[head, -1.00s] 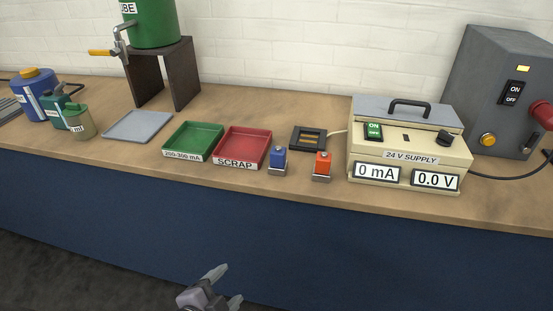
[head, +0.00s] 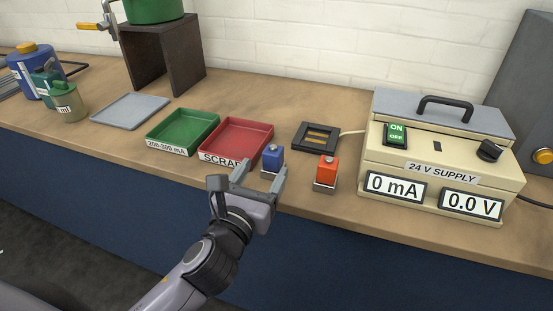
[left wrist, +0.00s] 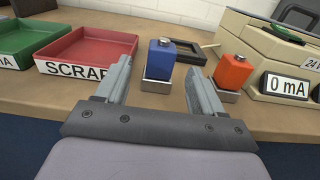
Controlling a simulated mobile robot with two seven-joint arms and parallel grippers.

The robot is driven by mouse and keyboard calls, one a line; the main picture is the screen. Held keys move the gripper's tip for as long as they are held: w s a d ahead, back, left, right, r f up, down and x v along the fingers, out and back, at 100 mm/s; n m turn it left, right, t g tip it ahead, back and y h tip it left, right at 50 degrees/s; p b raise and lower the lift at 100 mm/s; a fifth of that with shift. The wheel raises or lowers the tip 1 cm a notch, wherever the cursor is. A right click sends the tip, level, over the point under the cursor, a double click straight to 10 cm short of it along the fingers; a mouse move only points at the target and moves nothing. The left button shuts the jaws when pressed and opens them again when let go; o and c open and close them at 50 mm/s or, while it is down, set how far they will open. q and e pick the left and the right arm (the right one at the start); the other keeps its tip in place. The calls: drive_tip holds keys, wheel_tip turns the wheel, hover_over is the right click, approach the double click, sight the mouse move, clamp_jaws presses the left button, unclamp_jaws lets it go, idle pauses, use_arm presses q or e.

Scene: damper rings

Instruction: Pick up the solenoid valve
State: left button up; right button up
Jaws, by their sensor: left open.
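Two small block-shaped parts, each with a coloured body on a metal base, stand upright on the bench; either could be the solenoid valve. The blue valve (head: 273,158) stands in front of the red tray's right corner, and the orange-red valve (head: 326,171) stands to its right. My left gripper (head: 262,177) is open at the bench's front edge, close to the blue valve. In the left wrist view the blue valve (left wrist: 160,62) shows between the two fingers and beyond them, with nothing held. The orange-red valve (left wrist: 233,73) is just beyond the right finger. My right gripper is not in view.
A red SCRAP tray (head: 268,129) and a green 200-300 mA tray (head: 215,121) lie left of the valves. A dark square fixture (head: 337,139) lies behind them. The 24 V supply (head: 375,160), reading 0 mA and 0.0 V, stands to the right.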

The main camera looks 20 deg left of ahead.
sight(270, 160)
use_arm(q)
drive_tip(key=shift+w+r, duration=0.1)
drive_tip(key=shift+w, duration=0.65)
drive_tip(key=shift+w+d, duration=0.2)
drive_tip(key=shift+w, duration=2.15)
drive_tip(key=c, duration=1.2)
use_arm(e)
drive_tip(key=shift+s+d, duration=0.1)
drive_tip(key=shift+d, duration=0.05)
use_arm(q)
drive_tip(key=shift+r, duration=0.1)
